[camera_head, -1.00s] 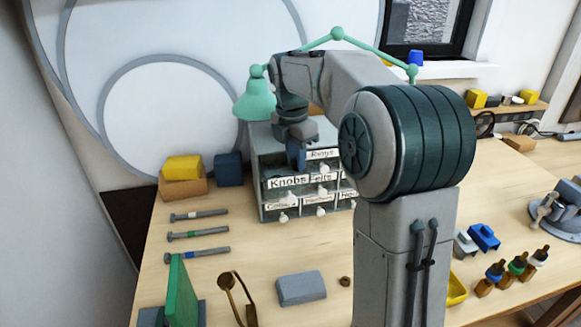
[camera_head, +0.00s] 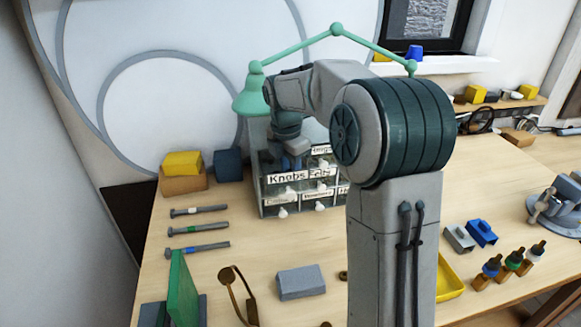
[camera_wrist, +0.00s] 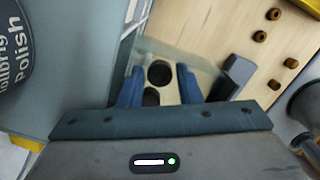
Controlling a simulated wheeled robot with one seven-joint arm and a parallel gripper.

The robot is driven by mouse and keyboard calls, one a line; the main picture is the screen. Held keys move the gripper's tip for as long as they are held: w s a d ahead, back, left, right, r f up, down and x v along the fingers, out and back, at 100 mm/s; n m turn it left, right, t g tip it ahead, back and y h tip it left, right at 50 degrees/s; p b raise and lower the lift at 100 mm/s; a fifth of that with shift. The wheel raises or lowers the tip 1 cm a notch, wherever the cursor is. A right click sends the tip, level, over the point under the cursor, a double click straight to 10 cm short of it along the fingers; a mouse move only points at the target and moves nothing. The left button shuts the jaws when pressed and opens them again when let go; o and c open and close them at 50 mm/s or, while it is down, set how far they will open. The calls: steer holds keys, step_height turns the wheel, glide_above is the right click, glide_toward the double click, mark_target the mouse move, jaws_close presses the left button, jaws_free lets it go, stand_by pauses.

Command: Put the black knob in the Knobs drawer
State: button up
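Two dark round shapes show between my gripper's blue fingers in the wrist view. The farther one (camera_wrist: 159,72) looks like the black knob; I cannot tell whether the nearer one (camera_wrist: 150,97) is a second knob. Both appear over a pale surface inside a glassy-edged compartment. My gripper (camera_wrist: 159,88) is open, its fingers apart on either side of them. In the head view my gripper (camera_head: 293,161) points down just behind the label of the Knobs drawer (camera_head: 287,177), which appears pulled out from the small cabinet (camera_head: 262,196). The drawer's inside is hidden there.
Other labelled drawers with white pulls sit around and below. A yellow box (camera_head: 181,163) and a blue box (camera_head: 228,167) stand left of the cabinet. Several bolts lie in front; bare table lies between.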

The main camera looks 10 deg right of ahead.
step_height(320, 180, up, 12)
steer(key=a, duration=0.1)
steer(key=shift+s+r, duration=0.2)
steer(key=shift+s, duration=0.15)
steer(key=s+f+m+t, duration=0.1)
steer(key=s+f+m, duration=0.3)
steer(key=s+m, duration=0.3)
steer(key=s+f+m+t, duration=0.1)
steer(key=s+f+m, duration=0.3)
steer(key=s+m, duration=0.4)
steer(key=s+d+f+m+t+y, duration=0.1)
steer(key=s+f+m, duration=0.3)
steer(key=s+m, duration=0.4)
steer(key=s, duration=0.4)
steer(key=shift+s+f, duration=0.2)
steer(key=shift+f, duration=0.1)
